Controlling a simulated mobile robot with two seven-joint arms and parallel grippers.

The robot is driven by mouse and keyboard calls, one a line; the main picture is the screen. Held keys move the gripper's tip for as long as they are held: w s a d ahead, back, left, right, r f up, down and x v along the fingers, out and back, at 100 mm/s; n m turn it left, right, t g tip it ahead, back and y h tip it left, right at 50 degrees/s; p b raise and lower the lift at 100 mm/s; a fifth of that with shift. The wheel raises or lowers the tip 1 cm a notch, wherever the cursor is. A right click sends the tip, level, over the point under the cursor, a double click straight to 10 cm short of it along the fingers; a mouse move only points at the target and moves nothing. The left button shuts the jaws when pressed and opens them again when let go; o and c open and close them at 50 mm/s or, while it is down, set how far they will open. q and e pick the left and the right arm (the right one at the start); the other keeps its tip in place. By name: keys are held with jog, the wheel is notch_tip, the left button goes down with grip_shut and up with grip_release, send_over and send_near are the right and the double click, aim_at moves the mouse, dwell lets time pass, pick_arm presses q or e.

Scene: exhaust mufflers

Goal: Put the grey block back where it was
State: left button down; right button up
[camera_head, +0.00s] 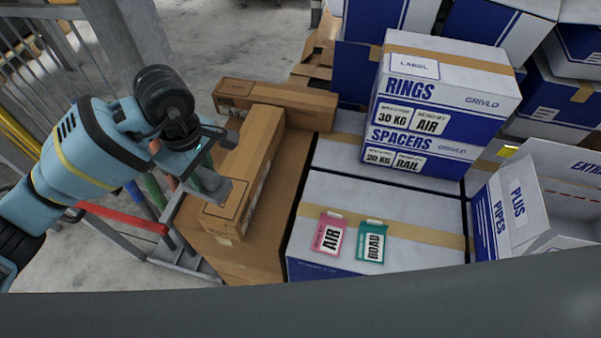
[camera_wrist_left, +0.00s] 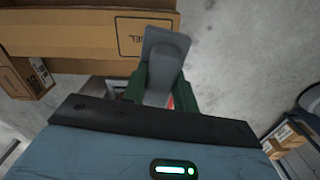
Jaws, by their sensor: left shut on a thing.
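The grey block (camera_head: 213,187) is held in my left gripper (camera_head: 203,170). In the head view it hangs at the left end of the long brown carton (camera_head: 256,150), and I cannot tell whether it touches the carton. In the left wrist view the grey block (camera_wrist_left: 164,52) sticks out past the green fingers of my left gripper (camera_wrist_left: 160,88), which are shut on it. In that view it overlaps the edge of a brown carton (camera_wrist_left: 80,35). My right gripper is not in view.
A white and blue box (camera_head: 330,195) carries a pink tag (camera_head: 329,233) and a teal tag (camera_head: 372,242). Stacked RINGS and SPACERS boxes (camera_head: 440,110) stand behind it. An open PIPES box (camera_head: 500,215) is at right. A metal fence (camera_head: 45,70) stands at left.

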pick_arm(q)
jog(key=s+a+r+m, duration=0.3)
jog(key=s+a+m, duration=0.2)
jog(key=s+m, duration=0.3)
jog(key=m, duration=0.4)
jog(key=shift+a, duration=0.25)
